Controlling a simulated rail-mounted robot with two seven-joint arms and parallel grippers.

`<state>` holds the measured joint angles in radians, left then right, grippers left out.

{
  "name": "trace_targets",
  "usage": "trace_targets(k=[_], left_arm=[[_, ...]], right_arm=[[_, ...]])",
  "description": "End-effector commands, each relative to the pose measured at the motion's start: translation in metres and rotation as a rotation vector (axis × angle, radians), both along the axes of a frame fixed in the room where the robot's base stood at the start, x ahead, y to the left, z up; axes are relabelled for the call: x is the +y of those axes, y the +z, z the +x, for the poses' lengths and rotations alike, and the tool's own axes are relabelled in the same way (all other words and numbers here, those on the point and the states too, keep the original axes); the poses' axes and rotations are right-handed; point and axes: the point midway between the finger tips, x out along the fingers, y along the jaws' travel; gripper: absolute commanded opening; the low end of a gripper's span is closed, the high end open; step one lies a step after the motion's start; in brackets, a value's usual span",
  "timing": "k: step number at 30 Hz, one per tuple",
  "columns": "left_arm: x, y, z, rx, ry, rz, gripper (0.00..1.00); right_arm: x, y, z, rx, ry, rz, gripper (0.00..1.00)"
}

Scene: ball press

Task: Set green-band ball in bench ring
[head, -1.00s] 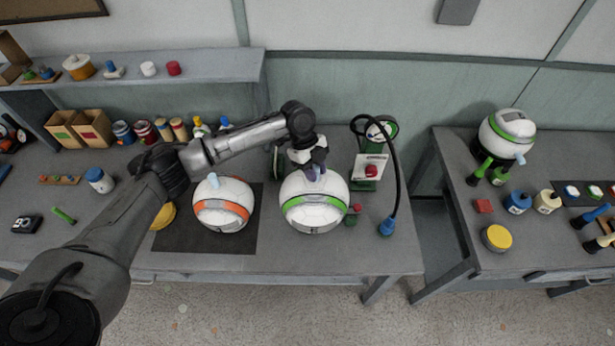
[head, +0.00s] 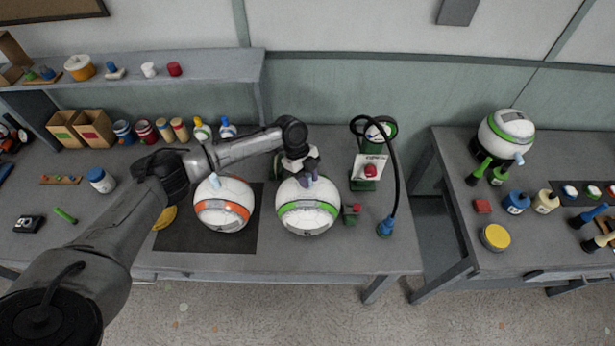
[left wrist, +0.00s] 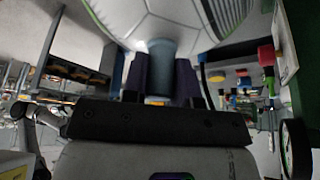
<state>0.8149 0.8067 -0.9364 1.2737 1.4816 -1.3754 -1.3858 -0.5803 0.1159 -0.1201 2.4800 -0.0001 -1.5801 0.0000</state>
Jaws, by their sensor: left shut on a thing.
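The white ball with a green band (head: 307,212) is at the right part of the left bench, right of the dark mat. My left gripper (head: 308,174) is behind its top, shut on the ball's blue-grey peg. In the left wrist view the ball (left wrist: 150,18) fills the top, and my left gripper's dark fingers (left wrist: 160,78) sit on either side of the peg (left wrist: 160,60). The ball hides the bench beneath it. I cannot tell whether it hangs or rests, and I cannot make out the bench ring. My right gripper is not in view.
An orange-band ball (head: 222,208) stands close on the left, on the dark mat (head: 180,240). A red-knobbed block (head: 352,213) is close on the right, with a press-like device (head: 369,172) and black hose (head: 396,170) behind. Another green-band ball (head: 507,130) stands on the right bench.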

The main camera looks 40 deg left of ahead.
Motion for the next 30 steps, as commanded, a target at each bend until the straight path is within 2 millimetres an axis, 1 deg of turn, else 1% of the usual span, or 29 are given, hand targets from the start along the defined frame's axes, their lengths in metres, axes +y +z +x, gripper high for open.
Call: trace_targets(k=[7, 8, 15, 16, 23, 26, 28, 30], left_arm=[[0.0, -0.004, 0.0, -0.001, 0.0, -0.001, 0.0], [0.0, -0.005, 0.0, 0.0, 0.001, 0.0, 0.27], [0.0, -0.004, 0.0, 0.0, 0.0, 0.0, 0.5], [0.0, -0.004, 0.0, 0.0, 0.001, 0.0, 0.52], [0.0, -0.003, 0.0, 0.0, 0.0, 0.0, 0.52], [0.001, 0.004, 0.0, -0.001, 0.0, 0.001, 0.52], [0.004, 0.009, 0.001, -0.002, 0.002, 0.001, 0.52], [0.009, 0.019, 0.002, -0.003, 0.002, 0.001, 0.52]], right_arm=[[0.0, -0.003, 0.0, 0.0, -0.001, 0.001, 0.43], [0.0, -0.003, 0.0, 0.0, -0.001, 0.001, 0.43], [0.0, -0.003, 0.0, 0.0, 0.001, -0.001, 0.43], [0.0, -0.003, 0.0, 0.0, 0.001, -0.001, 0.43], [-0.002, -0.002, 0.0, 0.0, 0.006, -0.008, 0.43], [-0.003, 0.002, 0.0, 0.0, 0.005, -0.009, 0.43], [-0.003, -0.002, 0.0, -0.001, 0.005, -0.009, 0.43], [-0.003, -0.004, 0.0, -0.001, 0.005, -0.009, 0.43]])
